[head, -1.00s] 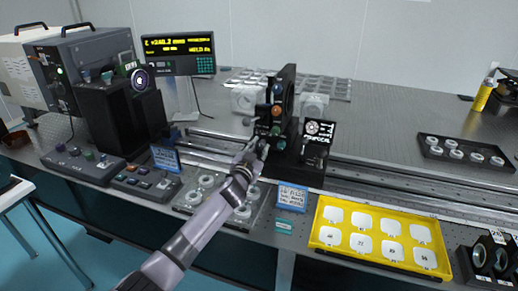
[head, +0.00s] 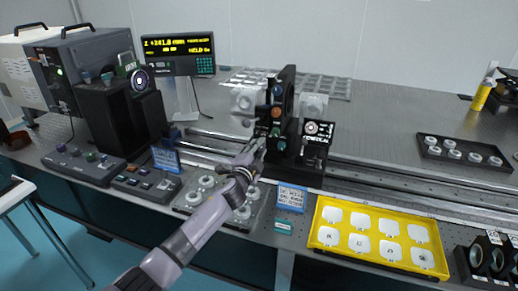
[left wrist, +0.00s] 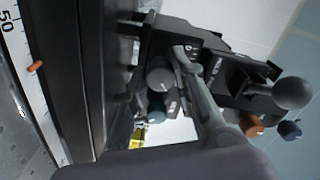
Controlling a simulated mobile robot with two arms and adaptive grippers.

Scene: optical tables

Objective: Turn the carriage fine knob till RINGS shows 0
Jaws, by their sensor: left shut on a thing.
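The carriage (head: 284,115) is a black upright mount on the rail, with blue, orange and green knobs on its front. My left gripper (head: 259,146) is at the carriage's lower left side, shut on what looks like the fine knob, mostly hidden by the fingers. In the left wrist view a grey knob (left wrist: 160,75) and a teal knob (left wrist: 157,110) show beside a gripper finger. My right gripper is out of view.
A yellow-lit readout (head: 178,45) stands at the back left. A yellow tray (head: 317,236) of white pieces lies at the front right. Rails (head: 400,180) run across the table. A blue-edged card (head: 291,197) stands in front of the carriage. A scale (left wrist: 30,75) lies along the rail.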

